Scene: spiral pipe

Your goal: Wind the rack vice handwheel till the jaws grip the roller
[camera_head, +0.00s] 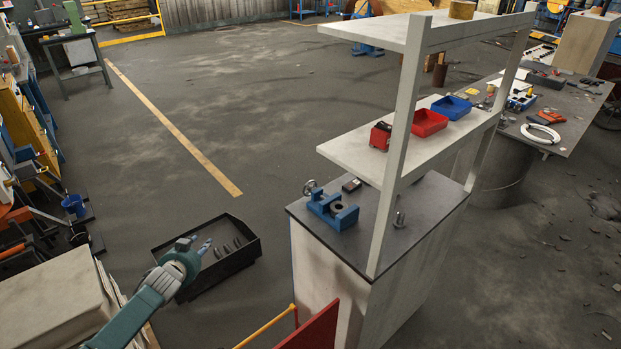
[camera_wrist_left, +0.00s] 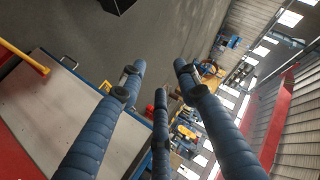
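The blue rack vice (camera_head: 345,216) sits on the dark top of the cabinet under the shelves. Its grey handwheel (camera_head: 310,188) is at its left end, facing my arm's side. A dark round piece (camera_head: 337,207) shows at the vice's jaws; it may be the roller, but the gap around it is too small to tell. My left gripper (camera_head: 207,246) is in the air left of the cabinet, well apart from the handwheel. In the left wrist view its blue fingers (camera_wrist_left: 158,78) are spread, with nothing between them. My right gripper is not in view.
White shelf posts (camera_head: 397,150) rise from the cabinet beside the vice. A small metal piece (camera_head: 399,219) stands right of it. A black tray (camera_head: 240,245) is below my left gripper. A yellow rail (camera_head: 265,326) and red panel (camera_head: 313,328) are in front.

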